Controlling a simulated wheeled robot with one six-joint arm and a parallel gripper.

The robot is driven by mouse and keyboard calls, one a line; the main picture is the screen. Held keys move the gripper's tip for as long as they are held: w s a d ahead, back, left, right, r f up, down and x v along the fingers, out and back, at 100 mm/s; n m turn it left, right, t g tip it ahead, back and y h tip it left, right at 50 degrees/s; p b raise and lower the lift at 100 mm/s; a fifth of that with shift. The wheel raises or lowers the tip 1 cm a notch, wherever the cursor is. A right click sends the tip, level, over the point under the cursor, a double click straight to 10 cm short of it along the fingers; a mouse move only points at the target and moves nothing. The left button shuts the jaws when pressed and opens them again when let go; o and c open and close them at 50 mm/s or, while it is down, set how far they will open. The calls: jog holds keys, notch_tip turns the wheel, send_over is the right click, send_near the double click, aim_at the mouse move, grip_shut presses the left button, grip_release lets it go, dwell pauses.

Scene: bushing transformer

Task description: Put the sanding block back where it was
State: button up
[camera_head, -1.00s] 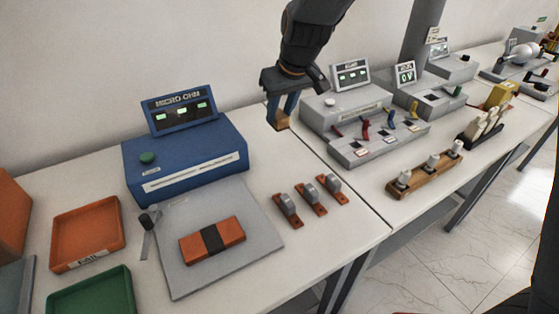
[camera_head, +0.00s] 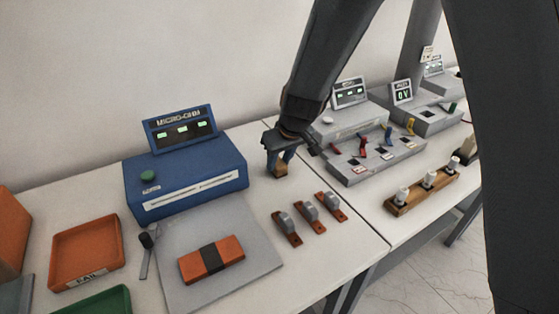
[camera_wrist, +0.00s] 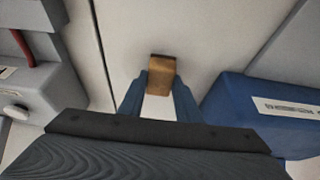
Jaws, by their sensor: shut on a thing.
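The sanding block (camera_head: 281,171) is a small tan-brown block held between the tips of my gripper's blue fingers. My gripper (camera_head: 280,163) is shut on it and points down near the back of the white table, right of the blue micro-ohm meter. In the wrist view the block (camera_wrist: 162,69) sticks out beyond the fingertips (camera_wrist: 160,80), with pale tabletop around it. The block is low, close to the tabletop. I cannot tell whether it touches.
The blue micro-ohm meter (camera_head: 186,178) stands left of my gripper. Several copper-and-grey clamps (camera_head: 309,216) lie in front. The grey test unit (camera_head: 375,155) is to the right. A grey plate (camera_head: 240,272) bears an orange bar (camera_head: 195,266). An orange tray (camera_head: 62,283) is at left.

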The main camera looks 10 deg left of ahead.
jog(key=shift+f, duration=0.2)
jog(key=o, duration=1.1)
jog(key=shift+r, duration=0.1)
jog(key=shift+r, duration=0.1)
jog(key=shift+r, duration=0.3)
jog(key=b+v, duration=0.2)
jog(key=v, duration=0.9)
jog(key=shift+s+r, duration=0.15)
jog(key=s+d+f+m+g+h, duration=0.1)
jog(key=s+d+f+m, duration=0.2)
jog(key=s+d, duration=0.5)
jog(key=s+d+f+m+g+h, duration=0.1)
jog(key=s+d+f+m, duration=0.3)
jog(key=d, duration=1.3)
jog(key=s, duration=0.4)
jog(key=shift+s+f+h, duration=0.2)
jog(key=shift+h, duration=0.1)
